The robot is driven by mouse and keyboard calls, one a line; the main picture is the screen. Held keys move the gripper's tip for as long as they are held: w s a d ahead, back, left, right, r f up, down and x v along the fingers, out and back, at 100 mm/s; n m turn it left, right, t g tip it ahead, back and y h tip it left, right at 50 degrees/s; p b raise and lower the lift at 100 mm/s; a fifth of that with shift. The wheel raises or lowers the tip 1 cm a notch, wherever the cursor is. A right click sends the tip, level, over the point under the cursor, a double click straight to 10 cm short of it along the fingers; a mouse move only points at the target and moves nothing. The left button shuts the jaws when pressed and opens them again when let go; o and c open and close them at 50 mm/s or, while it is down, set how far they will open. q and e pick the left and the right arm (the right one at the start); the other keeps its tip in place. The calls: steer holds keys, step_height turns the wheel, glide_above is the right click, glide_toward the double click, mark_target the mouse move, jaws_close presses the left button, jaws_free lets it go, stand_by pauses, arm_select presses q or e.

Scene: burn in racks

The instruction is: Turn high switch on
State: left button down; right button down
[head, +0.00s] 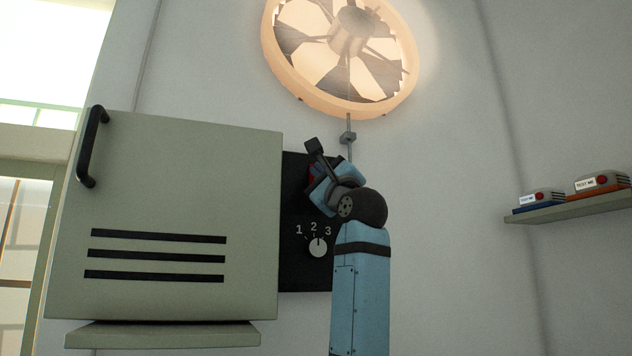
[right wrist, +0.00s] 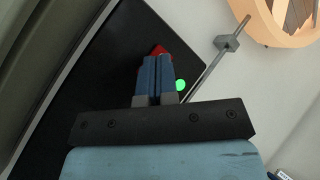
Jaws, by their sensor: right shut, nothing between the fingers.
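A black control panel (head: 305,277) is on the wall beside an open pale green cabinet door. A red switch (right wrist: 158,50) shows partly in the right wrist view, just past my fingertips; most of it is hidden by them. A bit of red also shows beside my gripper in the head view. My right gripper (right wrist: 157,60) is shut and empty, its blue fingers together at the switch; I cannot tell whether they touch it. In the head view the right gripper (head: 318,184) covers the panel's upper part. A green light (right wrist: 180,85) glows beside the fingers. My left gripper is not in view.
The cabinet door (head: 180,190) with a black handle stands left of the panel. A dial (head: 318,247) marked 1, 2, 3 is low on the panel. A round fan (head: 270,50) is above, with a conduit below it. A shelf (head: 570,206) with small devices is at right.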

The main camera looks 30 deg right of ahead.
steer(key=s, duration=0.3)
steer(key=s+a+b, duration=0.1)
steer(key=s, duration=0.1)
steer(key=shift+r, duration=0.3)
steer(key=shift+w, duration=0.1)
stand_by(0.3)
